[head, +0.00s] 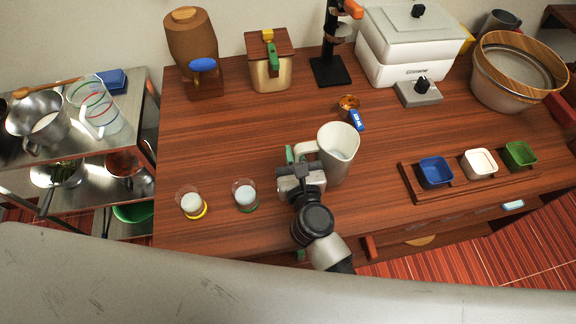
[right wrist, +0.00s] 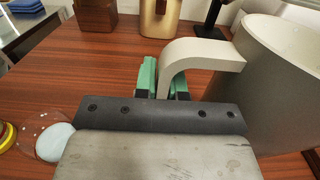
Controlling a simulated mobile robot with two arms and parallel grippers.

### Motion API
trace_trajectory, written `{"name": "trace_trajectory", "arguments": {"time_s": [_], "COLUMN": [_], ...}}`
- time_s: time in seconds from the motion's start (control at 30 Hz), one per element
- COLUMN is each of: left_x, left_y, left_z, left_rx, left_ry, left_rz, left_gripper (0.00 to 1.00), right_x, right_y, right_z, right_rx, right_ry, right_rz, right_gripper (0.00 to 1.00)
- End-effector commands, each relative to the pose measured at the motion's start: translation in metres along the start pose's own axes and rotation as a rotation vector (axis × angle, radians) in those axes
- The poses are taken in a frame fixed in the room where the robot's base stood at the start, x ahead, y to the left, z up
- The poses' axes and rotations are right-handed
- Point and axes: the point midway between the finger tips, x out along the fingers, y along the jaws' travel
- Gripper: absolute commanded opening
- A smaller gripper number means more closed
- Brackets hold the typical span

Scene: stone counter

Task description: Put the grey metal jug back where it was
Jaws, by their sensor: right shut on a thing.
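The grey metal jug (head: 337,156) is upright over the middle of the wooden counter, with its handle towards the left. My right gripper (head: 290,160) is shut on the jug's handle. In the right wrist view, the green fingertips (right wrist: 163,78) close around the lower end of the handle (right wrist: 205,52), and the jug's body (right wrist: 285,85) fills the right side. The jug's base is partly hidden, so I cannot tell whether it touches the counter. My left gripper is not in view.
Two small glasses with white contents (head: 190,203) (head: 245,195) stand left of my right gripper. A blue-handled scoop (head: 356,118) lies behind the jug. A wooden tray (head: 408,180) with blue, white and green bowls is at right. Canisters (head: 193,50) and a white appliance (head: 410,45) line the back.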

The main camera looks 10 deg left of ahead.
Motion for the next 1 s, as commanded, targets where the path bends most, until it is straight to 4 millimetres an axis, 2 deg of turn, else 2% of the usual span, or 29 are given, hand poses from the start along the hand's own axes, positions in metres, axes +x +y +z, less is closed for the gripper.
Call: {"name": "trace_trajectory", "arguments": {"time_s": [0.1,0.27,0.4,0.5,0.97,1.0], "left_x": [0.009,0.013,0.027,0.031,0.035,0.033], "left_y": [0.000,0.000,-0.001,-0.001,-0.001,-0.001], "left_z": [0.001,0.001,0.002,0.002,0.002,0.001], "left_rx": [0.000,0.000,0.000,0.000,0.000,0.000], "left_ry": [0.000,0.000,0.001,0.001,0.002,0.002], "left_rz": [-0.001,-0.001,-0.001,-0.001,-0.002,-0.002], "left_gripper": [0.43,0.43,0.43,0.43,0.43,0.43], "right_x": [0.011,0.016,0.016,0.016,0.015,0.015], "right_y": [0.011,0.015,0.015,0.015,0.015,0.015], "right_z": [-0.010,-0.017,-0.040,-0.050,-0.057,-0.056], "right_rx": [-0.002,-0.003,-0.004,-0.004,0.000,0.001], "right_ry": [-0.002,-0.002,-0.001,-0.002,-0.002,0.000], "right_rz": [-0.002,-0.001,-0.002,-0.001,-0.002,-0.002], "right_gripper": [0.00,0.00,0.00,0.00,0.00,0.16]}}
